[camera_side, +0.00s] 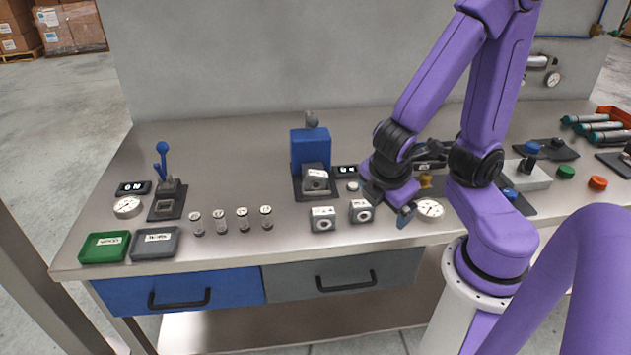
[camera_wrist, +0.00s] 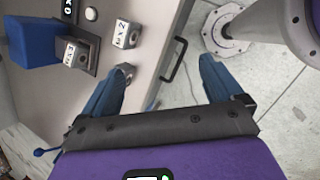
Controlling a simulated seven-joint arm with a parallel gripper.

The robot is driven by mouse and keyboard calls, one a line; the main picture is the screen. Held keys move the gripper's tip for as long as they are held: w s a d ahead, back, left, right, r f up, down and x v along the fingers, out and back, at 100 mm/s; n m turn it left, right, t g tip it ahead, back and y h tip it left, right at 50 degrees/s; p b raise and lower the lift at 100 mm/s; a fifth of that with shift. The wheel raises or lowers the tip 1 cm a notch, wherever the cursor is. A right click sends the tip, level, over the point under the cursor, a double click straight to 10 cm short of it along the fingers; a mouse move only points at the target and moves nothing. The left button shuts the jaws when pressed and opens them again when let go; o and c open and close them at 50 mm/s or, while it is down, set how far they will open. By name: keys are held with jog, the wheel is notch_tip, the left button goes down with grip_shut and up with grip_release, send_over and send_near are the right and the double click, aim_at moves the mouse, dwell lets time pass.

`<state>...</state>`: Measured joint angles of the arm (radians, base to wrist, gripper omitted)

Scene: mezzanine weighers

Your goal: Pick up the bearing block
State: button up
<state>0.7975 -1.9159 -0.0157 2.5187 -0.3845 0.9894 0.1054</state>
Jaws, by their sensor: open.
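Three similar grey blocks with a round bore and a white label show; I cannot tell by label which is the bearing block. One block (camera_side: 323,224) stands near the bench's front edge. A second block (camera_side: 361,216) stands just right of it. A third block (camera_side: 316,183) sits in the blue fixture (camera_side: 310,146). My gripper (camera_side: 389,206) is open and empty, just right of the second block. In the wrist view my fingers (camera_wrist: 163,64) are spread. One labelled block (camera_wrist: 126,35) stands beyond the left finger, and another (camera_wrist: 127,69) is partly hidden by it.
Several small vials (camera_side: 220,220) stand left of the blocks. A green tray (camera_side: 104,247) and a grey tray (camera_side: 156,243) lie at the front left. A lever stand (camera_side: 167,200) is behind them. A round dial (camera_side: 430,209) lies right of my gripper. Drawer handles project below the front edge.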

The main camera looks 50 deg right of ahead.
jog(key=w+d+f+n+t+h, duration=0.2)
jog(key=w+d+n+t+h, duration=0.15)
jog(key=w, duration=0.25)
jog(key=n+t, duration=0.5)
jog(key=n, duration=0.2)
send_near(318, 173)
jog(key=shift+m+h, duration=0.25)
jog(key=shift+h, duration=0.2)
jog(key=x, duration=1)
jog(key=shift+w+a+f, duration=0.15)
jog(key=shift+a+f, duration=0.1)
jog(key=shift+f, duration=0.1)
jog(key=c, duration=1.4)
jog(key=shift+r, duration=0.1)
